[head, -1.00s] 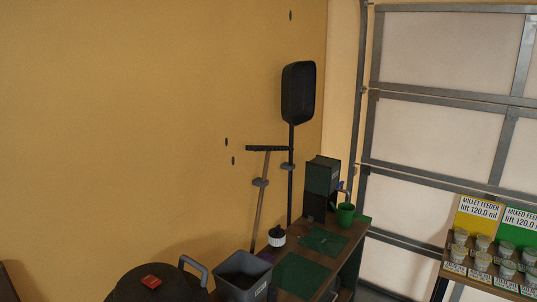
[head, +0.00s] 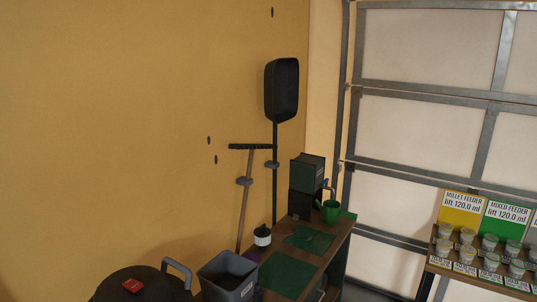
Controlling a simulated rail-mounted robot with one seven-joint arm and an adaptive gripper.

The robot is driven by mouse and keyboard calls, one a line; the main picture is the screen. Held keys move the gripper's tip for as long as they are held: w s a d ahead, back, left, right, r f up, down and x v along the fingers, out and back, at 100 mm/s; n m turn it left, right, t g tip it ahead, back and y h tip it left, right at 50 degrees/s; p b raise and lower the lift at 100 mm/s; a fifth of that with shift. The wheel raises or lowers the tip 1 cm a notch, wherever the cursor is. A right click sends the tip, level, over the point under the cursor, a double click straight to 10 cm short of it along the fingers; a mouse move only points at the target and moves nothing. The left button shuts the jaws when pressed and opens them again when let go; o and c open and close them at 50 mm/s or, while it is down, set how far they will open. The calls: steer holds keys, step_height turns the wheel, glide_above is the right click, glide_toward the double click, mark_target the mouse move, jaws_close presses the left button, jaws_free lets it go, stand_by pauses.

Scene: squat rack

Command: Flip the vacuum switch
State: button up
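A dark round vacuum (head: 163,288) shows at the bottom edge of the head view, left of centre, partly cut off by the frame. A small red switch (head: 132,285) sits on its top. A grey curved handle or hose (head: 178,269) rises at the vacuum's right side. The switch is too small to tell its position. My gripper is not in view.
A grey bin (head: 228,273) stands right beside the vacuum. A wooden bench (head: 337,237) with green mats, a green cup (head: 330,211) and a dark dispenser (head: 306,185) runs behind it. A shelf of feeders (head: 480,263) stands right.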

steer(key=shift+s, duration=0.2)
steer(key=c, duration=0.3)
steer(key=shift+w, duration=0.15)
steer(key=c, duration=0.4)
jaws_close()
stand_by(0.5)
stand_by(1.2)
